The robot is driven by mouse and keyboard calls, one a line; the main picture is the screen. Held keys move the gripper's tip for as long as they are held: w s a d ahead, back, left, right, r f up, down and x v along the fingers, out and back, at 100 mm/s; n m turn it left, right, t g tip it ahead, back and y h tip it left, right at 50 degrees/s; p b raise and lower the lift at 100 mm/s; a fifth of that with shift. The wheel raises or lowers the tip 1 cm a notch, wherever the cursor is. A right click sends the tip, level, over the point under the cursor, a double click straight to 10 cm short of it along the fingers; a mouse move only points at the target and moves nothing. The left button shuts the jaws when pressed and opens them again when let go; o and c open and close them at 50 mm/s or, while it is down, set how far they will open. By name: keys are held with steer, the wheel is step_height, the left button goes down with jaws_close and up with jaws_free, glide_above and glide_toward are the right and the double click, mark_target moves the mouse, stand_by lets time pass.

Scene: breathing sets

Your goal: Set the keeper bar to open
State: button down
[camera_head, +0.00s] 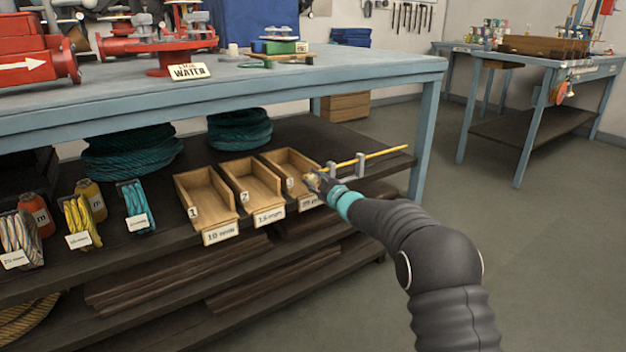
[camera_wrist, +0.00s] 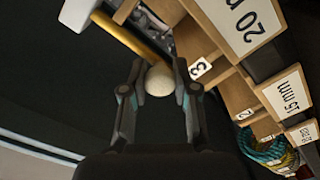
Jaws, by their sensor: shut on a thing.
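The keeper bar (camera_head: 385,153) is a thin yellow rod on the shelf under the bench, to the right of the wooden trays. It passes through two small grey brackets (camera_head: 360,160) and sticks out to the right of them. In the wrist view the bar (camera_wrist: 118,33) slants down to a pale round knob (camera_wrist: 159,80) at its near end. My gripper (camera_head: 316,181) is at the bar's left end, by the front of tray 3. In the wrist view the fingers (camera_wrist: 158,84) are closed around the knob. My gripper mostly hides this end in the head view.
Wooden trays numbered 1 (camera_head: 205,198), 2 (camera_head: 250,182) and 3 (camera_head: 291,168) stand left of the bar, with size labels in front. Coiled teal rope (camera_head: 133,152) lies behind them. The bench top (camera_head: 400,68) overhangs the shelf; its blue leg (camera_head: 425,140) stands right of the bar.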

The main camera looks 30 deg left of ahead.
steer(key=shift+a+r, duration=0.1)
steer(key=c, duration=0.9)
jaws_free()
steer(key=shift+s+a, duration=0.15)
steer(key=shift+o, duration=0.2)
steer(key=shift+w+d, duration=0.2)
steer(key=shift+d, duration=0.05)
steer(key=shift+s+d, duration=0.15)
steer(key=shift+d, duration=0.15)
steer(key=v, duration=1.1)
steer(key=shift+s+d, duration=0.1)
